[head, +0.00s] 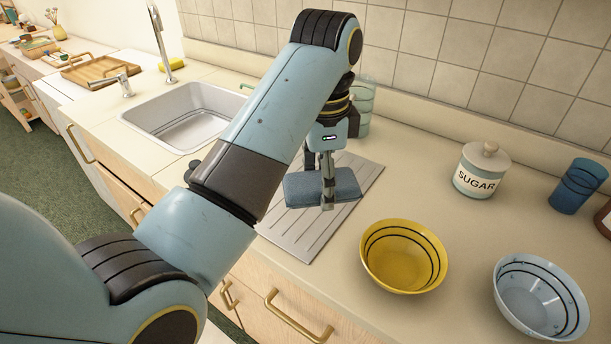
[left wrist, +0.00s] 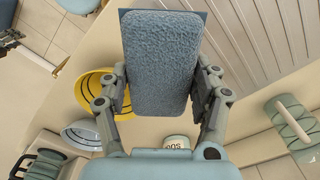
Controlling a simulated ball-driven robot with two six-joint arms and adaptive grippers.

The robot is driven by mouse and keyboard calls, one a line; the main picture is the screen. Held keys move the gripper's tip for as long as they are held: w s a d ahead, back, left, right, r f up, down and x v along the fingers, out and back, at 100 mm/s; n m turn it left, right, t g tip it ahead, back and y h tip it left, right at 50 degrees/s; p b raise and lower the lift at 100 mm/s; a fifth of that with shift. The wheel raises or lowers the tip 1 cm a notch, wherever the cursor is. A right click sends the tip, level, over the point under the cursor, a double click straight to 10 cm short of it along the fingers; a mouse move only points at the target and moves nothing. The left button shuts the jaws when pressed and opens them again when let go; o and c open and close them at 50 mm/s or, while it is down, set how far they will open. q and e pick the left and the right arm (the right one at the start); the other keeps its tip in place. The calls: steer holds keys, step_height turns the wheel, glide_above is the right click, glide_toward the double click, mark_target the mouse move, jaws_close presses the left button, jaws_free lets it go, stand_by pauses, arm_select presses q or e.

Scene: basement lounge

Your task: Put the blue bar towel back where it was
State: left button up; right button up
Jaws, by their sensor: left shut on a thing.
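The blue bar towel (head: 298,190) is a folded, fuzzy blue block. My left gripper (head: 328,192) is shut on it and holds it over the metal drainboard (head: 350,200) beside the sink. In the left wrist view the towel (left wrist: 160,60) fills the space between the two fingers of my left gripper (left wrist: 160,95), one finger on each side. I cannot tell whether the towel touches the drainboard. Part of the drainboard is hidden by the towel and my left arm. My right gripper does not show in the head view.
A yellow bowl (head: 403,256) stands just right of the drainboard, with a pale blue bowl (head: 541,297) further right. Green glassware (head: 364,108) stands behind my gripper. The sink (head: 190,112) is at left.

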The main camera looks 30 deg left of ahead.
arm_select(q)
steer(key=shift+w+a, duration=0.2)
steer(key=shift+w, duration=0.05)
steer(key=w+a+f, duration=0.1)
steer(key=a, duration=0.1)
steer(key=a+f, duration=0.1)
steer(key=a, duration=0.1)
steer(key=w+a+f, duration=0.1)
steer(key=a+f, duration=0.1)
steer(key=shift+w+a+p, duration=0.3)
steer(key=shift+a+p, duration=0.1)
steer(key=a+f, duration=0.1)
steer(key=w+a+f, duration=0.1)
steer(key=shift+w+a, duration=0.25)
steer(key=shift+a, duration=0.1)
steer(key=shift+w+a+f, duration=0.2)
steer(key=shift+a+f, duration=0.2)
steer(key=shift+f, duration=0.05)
step_height(320, 180, down, 4)
steer(key=shift+r, duration=0.25)
steer(key=shift+f, duration=0.35)
steer(key=o, duration=1)
steer(key=shift+o, duration=0.2)
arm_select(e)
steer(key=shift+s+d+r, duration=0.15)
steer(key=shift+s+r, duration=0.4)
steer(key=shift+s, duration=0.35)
